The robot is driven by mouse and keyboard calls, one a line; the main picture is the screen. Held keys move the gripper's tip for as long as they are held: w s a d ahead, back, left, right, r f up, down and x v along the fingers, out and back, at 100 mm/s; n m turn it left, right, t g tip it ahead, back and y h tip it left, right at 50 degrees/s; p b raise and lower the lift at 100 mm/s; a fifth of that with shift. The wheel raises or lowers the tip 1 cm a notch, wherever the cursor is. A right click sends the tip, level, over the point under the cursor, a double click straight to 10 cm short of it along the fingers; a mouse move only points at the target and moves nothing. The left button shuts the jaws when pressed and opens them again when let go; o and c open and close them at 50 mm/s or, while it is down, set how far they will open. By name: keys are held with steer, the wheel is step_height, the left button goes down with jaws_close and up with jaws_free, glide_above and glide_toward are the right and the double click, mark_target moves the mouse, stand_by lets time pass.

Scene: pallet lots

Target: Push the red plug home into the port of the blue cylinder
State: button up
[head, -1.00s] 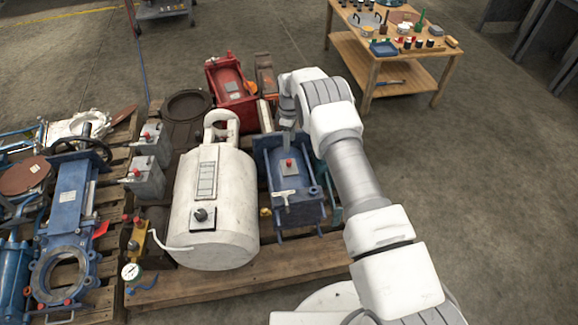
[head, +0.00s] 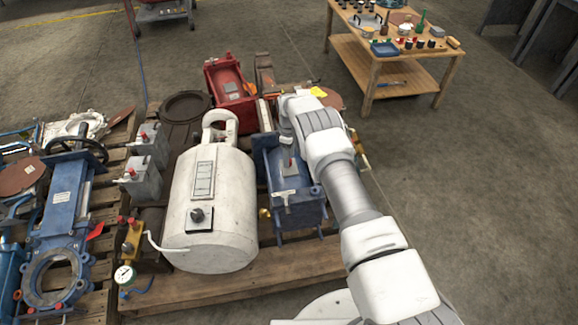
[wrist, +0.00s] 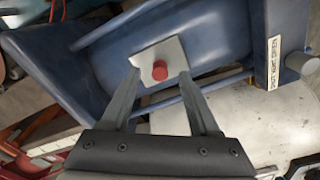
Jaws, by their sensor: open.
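The blue cylinder (head: 297,203) lies on the pallet, right of a white tank. In the wrist view its blue body (wrist: 222,38) fills the upper middle, with a light square plate (wrist: 147,56) on it. The red plug (wrist: 160,71) stands on that plate, its round head facing the camera. My gripper (wrist: 159,77) is open, one finger on each side of the plug in the picture; I cannot tell contact or how far the plug sits in. In the head view my gripper (head: 287,158) is over the cylinder and hides most of the plate and plug.
The white tank (head: 215,225) stands close left of the cylinder, with a red machine part (head: 230,92) behind. Grey boxes with red knobs (head: 143,180) and a gauge (head: 125,276) are further left. A wooden table (head: 408,68) stands back right. Floor on the right is clear.

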step_height(320, 180, down, 2)
stand_by(0.4)
jaws_close()
